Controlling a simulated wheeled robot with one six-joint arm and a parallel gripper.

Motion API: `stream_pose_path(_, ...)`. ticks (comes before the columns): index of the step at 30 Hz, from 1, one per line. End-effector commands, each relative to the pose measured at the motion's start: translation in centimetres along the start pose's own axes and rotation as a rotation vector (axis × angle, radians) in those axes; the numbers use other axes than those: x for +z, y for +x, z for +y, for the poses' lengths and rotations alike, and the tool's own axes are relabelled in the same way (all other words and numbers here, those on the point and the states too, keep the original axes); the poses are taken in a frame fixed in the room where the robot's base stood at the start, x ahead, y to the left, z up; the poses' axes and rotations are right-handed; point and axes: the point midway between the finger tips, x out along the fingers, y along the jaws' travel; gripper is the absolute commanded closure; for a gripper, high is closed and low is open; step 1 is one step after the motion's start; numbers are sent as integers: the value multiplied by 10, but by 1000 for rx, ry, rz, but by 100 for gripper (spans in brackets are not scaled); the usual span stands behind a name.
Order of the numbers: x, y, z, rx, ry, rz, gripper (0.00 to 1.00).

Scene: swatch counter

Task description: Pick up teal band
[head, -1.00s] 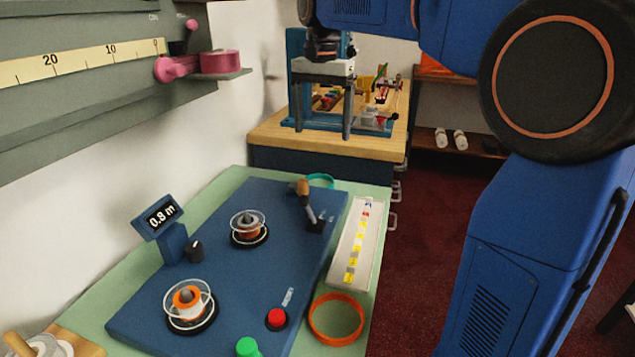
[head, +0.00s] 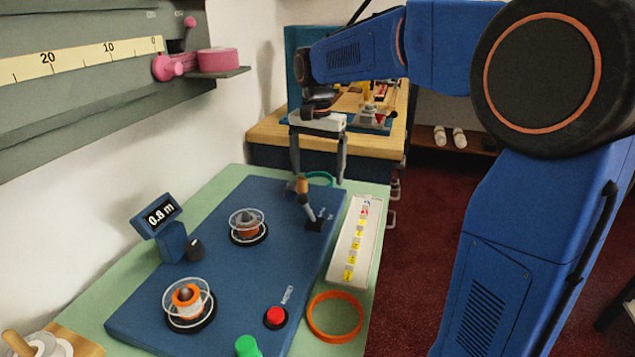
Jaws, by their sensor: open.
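The teal band (head: 322,175) is a ring lying near the far end of the counter, at the far edge of the blue panel. The lever on the panel partly hides it. My gripper (head: 318,180) points down over the band with its two fingers spread wide, one on either side of it in the head view. Nothing is held between the fingers. I cannot tell exactly how far the fingertips are above the counter.
A lever with a wooden knob (head: 302,186) stands just in front of the band. An orange band (head: 336,318) lies near the right edge of the green counter (head: 231,180). A white labelled strip (head: 344,235) lies between them. A wooden bench (head: 268,134) stands behind.

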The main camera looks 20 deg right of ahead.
Motion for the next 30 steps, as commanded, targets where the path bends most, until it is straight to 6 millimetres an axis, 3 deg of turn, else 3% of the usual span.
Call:
stream_pose_path(4,0,10,0,-1,0,0,13)
stream_pose_path(11,0,12,0,-1,0,1,13)
stream_pose_path(17,0,12,0,-1,0,1,56)
stream_pose_path(30,0,6,0,-2,0,1,56)
